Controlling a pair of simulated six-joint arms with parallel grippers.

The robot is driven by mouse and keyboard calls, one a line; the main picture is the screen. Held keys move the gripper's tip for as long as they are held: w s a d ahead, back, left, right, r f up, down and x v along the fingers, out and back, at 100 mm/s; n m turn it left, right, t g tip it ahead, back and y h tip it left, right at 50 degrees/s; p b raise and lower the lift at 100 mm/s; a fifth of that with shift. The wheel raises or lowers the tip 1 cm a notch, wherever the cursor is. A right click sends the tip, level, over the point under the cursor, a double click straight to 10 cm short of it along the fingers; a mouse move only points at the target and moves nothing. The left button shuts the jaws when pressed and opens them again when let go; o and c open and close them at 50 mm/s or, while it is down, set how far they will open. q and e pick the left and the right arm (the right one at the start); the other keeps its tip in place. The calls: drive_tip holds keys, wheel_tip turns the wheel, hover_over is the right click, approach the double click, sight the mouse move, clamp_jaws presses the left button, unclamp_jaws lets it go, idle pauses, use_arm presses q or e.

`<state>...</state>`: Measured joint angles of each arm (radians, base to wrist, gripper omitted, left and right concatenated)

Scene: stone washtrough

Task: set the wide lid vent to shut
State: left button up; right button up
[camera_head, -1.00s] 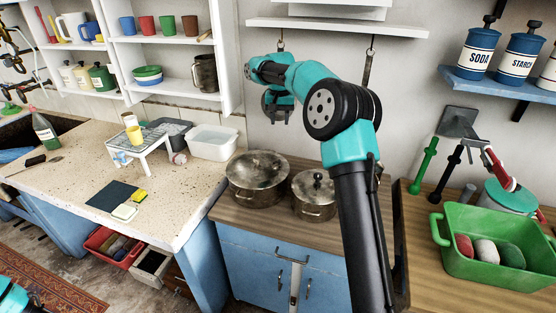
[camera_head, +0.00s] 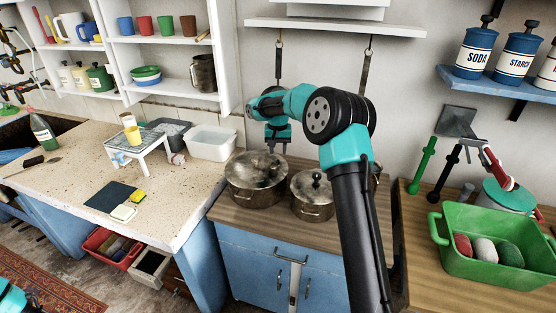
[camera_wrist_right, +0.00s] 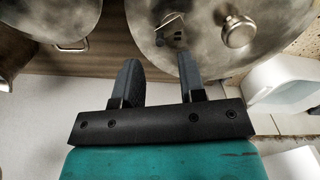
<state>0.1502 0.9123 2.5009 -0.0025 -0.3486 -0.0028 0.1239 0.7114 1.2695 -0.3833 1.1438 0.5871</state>
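The wide pot (camera_head: 250,196) stands on the wooden counter with its round grey lid (camera_head: 243,170) on. In the right wrist view the lid (camera_wrist_right: 210,62) fills the upper middle, with its round knob (camera_wrist_right: 238,32). Left of the knob sits the vent (camera_wrist_right: 170,28), a small metal tab beside dark slots; I cannot tell its setting. My right gripper (camera_head: 277,148) hangs over the back of the wide lid. Its two fingers (camera_wrist_right: 160,62) are apart with nothing between them, pointing toward the vent side. My left gripper is out of view; only a bit of my left arm shows.
A smaller lidded pot (camera_head: 313,195) stands close on the right of the wide one. A white tub (camera_head: 212,143) is to the left. Two hanging straps (camera_head: 278,65) are on the wall behind my right gripper. A green bin (camera_head: 490,262) stands far right.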

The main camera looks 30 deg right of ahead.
sight(278, 162)
wheel_tip(278, 162, down, 5)
drive_tip(key=shift+f, duration=0.1)
idle(0.3)
clamp_jaws()
